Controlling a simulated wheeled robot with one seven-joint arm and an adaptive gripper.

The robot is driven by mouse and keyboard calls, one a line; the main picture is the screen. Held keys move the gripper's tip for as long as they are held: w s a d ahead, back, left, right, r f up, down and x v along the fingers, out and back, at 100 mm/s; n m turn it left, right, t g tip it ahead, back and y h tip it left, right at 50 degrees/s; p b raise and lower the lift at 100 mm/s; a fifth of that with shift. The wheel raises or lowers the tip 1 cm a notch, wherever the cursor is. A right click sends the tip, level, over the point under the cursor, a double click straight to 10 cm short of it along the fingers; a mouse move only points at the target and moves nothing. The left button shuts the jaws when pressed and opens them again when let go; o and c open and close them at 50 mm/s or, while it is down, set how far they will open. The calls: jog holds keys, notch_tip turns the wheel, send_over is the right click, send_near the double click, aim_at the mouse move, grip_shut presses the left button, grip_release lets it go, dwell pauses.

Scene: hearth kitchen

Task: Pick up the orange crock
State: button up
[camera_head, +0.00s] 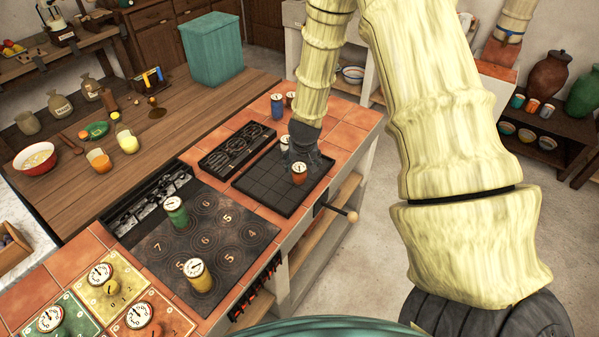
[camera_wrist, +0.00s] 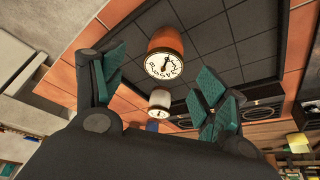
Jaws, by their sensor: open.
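The orange crock (camera_head: 299,175) stands upright on the black tiled tray (camera_head: 258,184), with a pale dial on its lid. My gripper (camera_head: 300,150) is right behind it in the head view, low over the tray and partly hidden by my arm. In the wrist view the fingers of my gripper (camera_wrist: 160,80) are spread apart. The orange crock (camera_wrist: 165,48) shows in the gap between them, dial facing the camera. I cannot tell whether a finger touches it.
A white dial-topped crock (camera_wrist: 160,101) also shows between the fingers in the wrist view. A blue crock (camera_head: 277,107) stands behind the tray. Green (camera_head: 176,212) and yellow (camera_head: 198,277) crocks stand on the numbered dark board (camera_head: 225,240). A black rack (camera_head: 236,146) lies beside the tray.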

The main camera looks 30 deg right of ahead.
aim_at(300, 168)
jog(key=shift+w+d+f, duration=0.15)
jog(key=shift+f, duration=0.55)
jog(key=shift+a+p+x, duration=0.15)
jog(key=shift+p+x, duration=0.45)
jog(key=shift+x, duration=0.15)
jog(key=shift+a+p+x, duration=0.1)
jog(key=shift+p+x, duration=0.5)
jog(key=shift+x, duration=1.25)
jog(key=shift+w, duration=0.1)
jog(key=c, duration=1.3)
